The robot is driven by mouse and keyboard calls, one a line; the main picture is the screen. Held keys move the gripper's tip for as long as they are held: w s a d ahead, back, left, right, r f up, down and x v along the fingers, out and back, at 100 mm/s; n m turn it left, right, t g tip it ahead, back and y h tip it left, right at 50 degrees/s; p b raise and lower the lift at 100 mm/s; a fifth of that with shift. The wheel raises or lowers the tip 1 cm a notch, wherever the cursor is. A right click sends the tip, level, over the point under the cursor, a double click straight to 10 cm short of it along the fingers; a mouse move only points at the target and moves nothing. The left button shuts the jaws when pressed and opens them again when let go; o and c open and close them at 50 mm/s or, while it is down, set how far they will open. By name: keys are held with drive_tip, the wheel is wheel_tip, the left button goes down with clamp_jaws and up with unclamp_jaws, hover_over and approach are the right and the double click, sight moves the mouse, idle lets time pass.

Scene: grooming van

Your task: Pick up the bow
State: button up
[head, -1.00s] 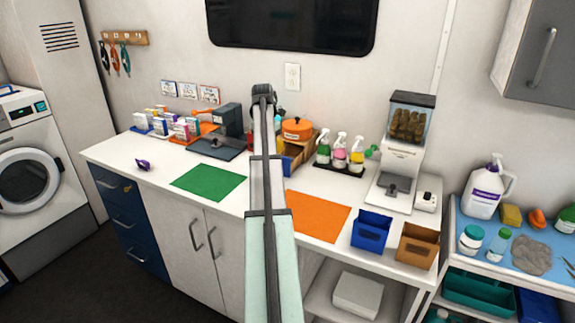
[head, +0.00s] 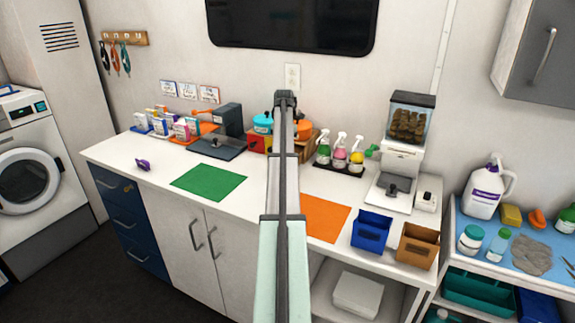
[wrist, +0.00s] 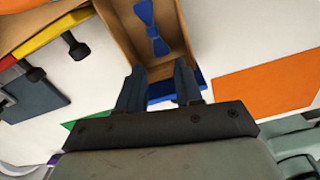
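A blue bow (wrist: 152,27) lies inside an open tan box (wrist: 115,22) in the wrist view. My gripper (wrist: 159,68) is open, its two dark fingers apart with nothing held between them. The fingertips are at the near end of the box, and the bow is beyond them, roughly in line with the gap. In the head view the box (head: 310,143) is partly behind my arm. The bow and my gripper cannot be made out there.
An orange mat (head: 325,218) and a green mat (head: 208,182) lie on the white counter. A teal pot (head: 262,122) and an orange pot (head: 304,128) are near the box. Spray bottles (head: 340,151) stand right of it. A blue bin (head: 371,231) is at the front right.

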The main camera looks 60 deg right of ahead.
drive_tip(key=shift+a+f, duration=0.2)
drive_tip(key=shift+f, duration=2.85)
drive_tip(key=shift+c, duration=0.4)
clamp_jaws()
